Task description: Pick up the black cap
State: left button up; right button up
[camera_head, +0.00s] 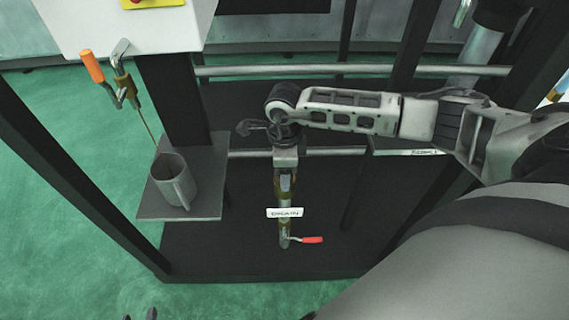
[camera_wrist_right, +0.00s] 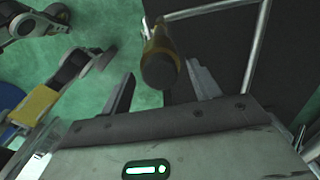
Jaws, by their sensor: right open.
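The black cap (camera_wrist_right: 159,71) shows in the right wrist view as a dark round end on a brass pipe (camera_wrist_right: 158,40). My right gripper (camera_wrist_right: 165,88) is open, with one finger on each side of the cap and a gap visible on both sides. In the head view my right gripper (camera_head: 285,181) reaches the upper end of the drain pipe (camera_head: 284,228), behind a white DRAIN label. There the gripper largely hides the cap. My left gripper (camera_head: 139,315) shows only as two separated dark tips at the bottom edge.
A red-handled valve (camera_head: 312,240) is at the pipe's near end. A metal mug (camera_head: 174,181) stands on a grey shelf (camera_head: 205,206) at left, below an orange-handled valve (camera_head: 92,66). Dark frame posts and horizontal metal pipes (camera_head: 350,70) surround the area. Green floor is clear at left.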

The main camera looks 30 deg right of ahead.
jog(key=c, duration=1.1)
jog(key=shift+o, duration=0.2)
jog(key=shift+r, duration=0.1)
